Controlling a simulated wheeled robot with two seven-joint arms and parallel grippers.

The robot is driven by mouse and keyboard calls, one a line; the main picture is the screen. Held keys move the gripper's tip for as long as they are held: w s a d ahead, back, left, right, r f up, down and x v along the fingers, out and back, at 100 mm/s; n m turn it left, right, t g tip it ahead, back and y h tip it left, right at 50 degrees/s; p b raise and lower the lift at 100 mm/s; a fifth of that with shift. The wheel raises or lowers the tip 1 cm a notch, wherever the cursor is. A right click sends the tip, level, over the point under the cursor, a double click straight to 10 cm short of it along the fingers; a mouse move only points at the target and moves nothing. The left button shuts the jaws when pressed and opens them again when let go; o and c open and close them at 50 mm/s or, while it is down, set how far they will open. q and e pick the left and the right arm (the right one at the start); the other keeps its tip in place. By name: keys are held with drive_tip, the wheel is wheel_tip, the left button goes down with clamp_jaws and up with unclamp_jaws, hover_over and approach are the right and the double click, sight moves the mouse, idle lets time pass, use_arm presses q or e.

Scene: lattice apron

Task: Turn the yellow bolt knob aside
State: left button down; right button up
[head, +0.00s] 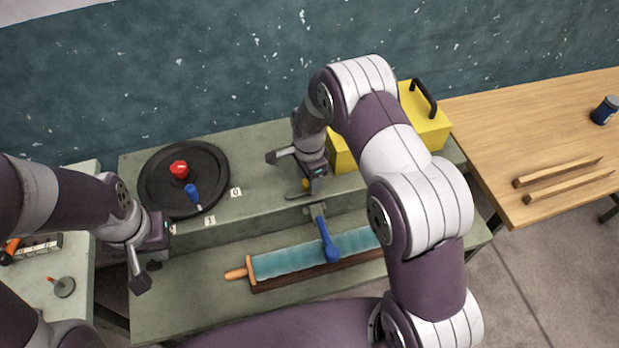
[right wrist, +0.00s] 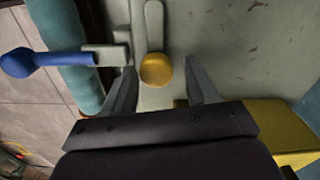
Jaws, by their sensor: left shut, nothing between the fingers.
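The yellow bolt knob (right wrist: 157,70) is round and sits on a grey metal bolt in the right wrist view. In the head view a bit of the knob (head: 305,184) shows beneath my right gripper (head: 284,176). My right gripper (right wrist: 160,76) is open, with one finger on each side of the knob. Gaps show between the knob and both fingers. My left gripper (head: 147,276) is shut and empty, in front of the black round plate at the left of the bench. The right arm covers part of the bench in the head view.
The black plate (head: 155,180) carries a red knob and a blue handle beside number labels. A blue lever (head: 328,240) crosses the teal roller (head: 290,259). A yellow box (head: 430,133) stands right of my right gripper. A wooden table (head: 520,120) is at the right.

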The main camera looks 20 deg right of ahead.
drive_tip(key=shift+s+f, duration=0.1)
drive_tip(key=shift+s, duration=0.05)
wheel_tip(320, 180, up, 13)
drive_tip(key=b, duration=0.2)
drive_tip(key=shift+b, duration=0.35)
drive_tip(key=shift+f, duration=0.1)
drive_tip(key=s+d+n, duration=0.2)
drive_tip(key=s+n, duration=0.5)
drive_tip(key=s, duration=0.2)
drive_tip(key=s+d+r+n+t, duration=0.1)
drive_tip(key=s+d+n, duration=0.1)
drive_tip(key=s+n, duration=0.6)
drive_tip(key=shift+s+r+n, duration=0.15)
drive_tip(key=shift+s+n, duration=0.15)
drive_tip(key=shift+s, duration=0.8)
drive_tip(key=shift+s, duration=0.1)
